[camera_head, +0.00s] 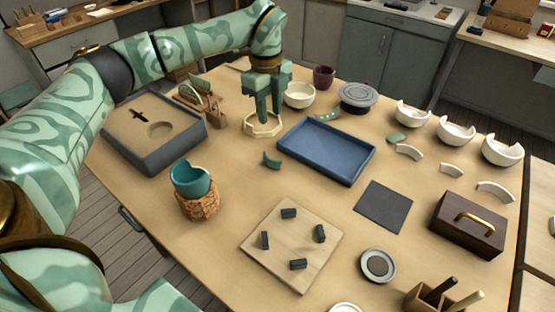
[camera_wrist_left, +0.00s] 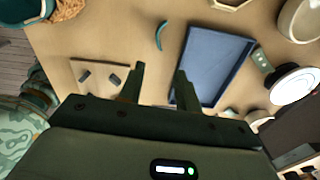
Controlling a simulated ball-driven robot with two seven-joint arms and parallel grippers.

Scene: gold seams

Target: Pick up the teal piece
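The teal piece (camera_head: 271,160), a small curved shard, lies on the table just left of the blue tray (camera_head: 290,145). It also shows as a thin arc in the left wrist view (camera_wrist_left: 160,36). A broken teal cup (camera_head: 190,180) sits in a rough brown holder (camera_head: 199,206), left of the shard. My left gripper (camera_head: 264,118) points down, beyond the shard, over or in front of a pale octagonal ring (camera_head: 250,131). Its fingers are apart with nothing visible between them, also in the left wrist view (camera_wrist_left: 158,78). My right gripper is not in view.
A sand-filled grey box (camera_head: 160,158) stands left. A wooden board (camera_head: 268,245) with several dark blocks lies in front. Broken white bowls (camera_head: 456,133) and shards stand right, near a dark box with a gold handle (camera_head: 465,229). Bare table surrounds the shard's left and front.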

